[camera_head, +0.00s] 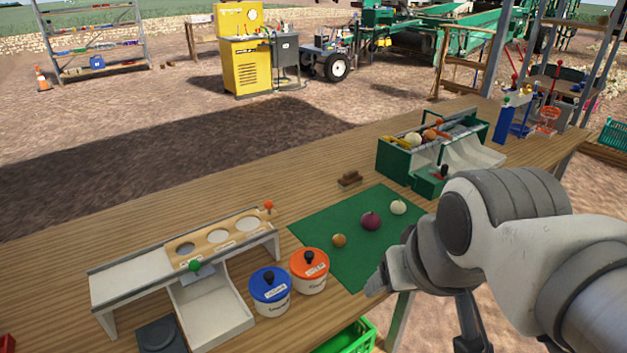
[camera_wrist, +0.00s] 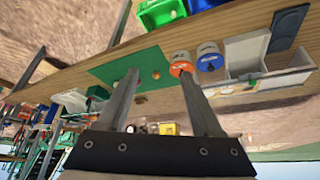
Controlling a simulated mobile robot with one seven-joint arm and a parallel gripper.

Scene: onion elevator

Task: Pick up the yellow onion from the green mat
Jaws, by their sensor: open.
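The yellow onion (camera_head: 339,240) is small and golden-brown. It lies on the green mat (camera_head: 318,223), near the mat's left side, close to the orange-lidded pot. A red onion (camera_head: 371,221) and a white onion (camera_head: 398,207) lie to its right on the mat. My arm covers the mat's right edge in the head view. In the wrist view the yellow onion (camera_wrist: 157,75) shows between the fingers, well beyond them, with the mat (camera_wrist: 108,70) behind. My gripper (camera_wrist: 160,74) is open and empty, apart from the onion. The other onions are not clear in the wrist view.
The orange-lidded pot (camera_head: 309,271) and blue-lidded pot (camera_head: 270,291) stand left of the mat. A white sorting ramp (camera_head: 130,277) is farther left. A green sorter (camera_head: 398,163) with vegetables stands at back right.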

